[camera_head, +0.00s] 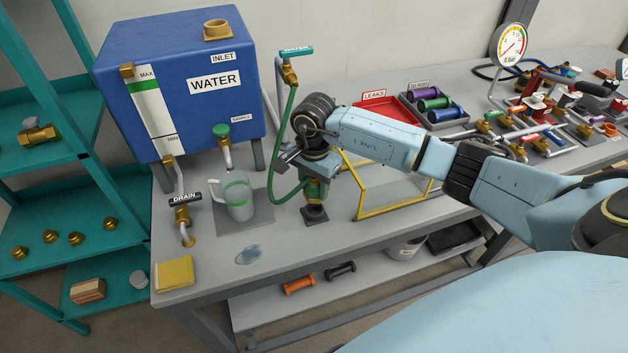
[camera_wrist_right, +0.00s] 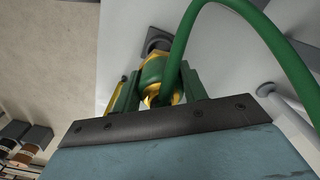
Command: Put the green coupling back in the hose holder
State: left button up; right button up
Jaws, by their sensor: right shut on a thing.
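The green coupling (camera_head: 316,189) with brass parts is on the end of a green hose (camera_head: 284,191). It hangs roughly upright from my right gripper (camera_head: 318,174), which is shut on it. The hose holder (camera_head: 315,213), a small dark square block on the bench, is directly under the coupling. In the right wrist view the coupling (camera_wrist_right: 153,72) sits between the two fingers, and the holder (camera_wrist_right: 158,42) shows just beyond its brass end. I cannot tell whether that end touches the holder or is inside it. My left gripper is not in view.
A clear jug (camera_head: 238,197) stands left of the holder, under the blue water tank (camera_head: 182,82). A yellow-framed stand (camera_head: 392,195) is close on the right. A puddle (camera_head: 248,254) and yellow sponge (camera_head: 174,273) lie near the front edge.

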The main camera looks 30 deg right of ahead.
aim_at(313, 199)
jog(key=shift+f+b, duration=0.35)
jog(key=shift+f, duration=0.45)
jog(key=shift+r, duration=0.1)
jog(key=shift+s+a, duration=0.1)
dwell(0.7)
jog(key=shift+f+b, duration=1.75)
jog(key=shift+b, duration=0.1)
jog(key=o, duration=1.2)
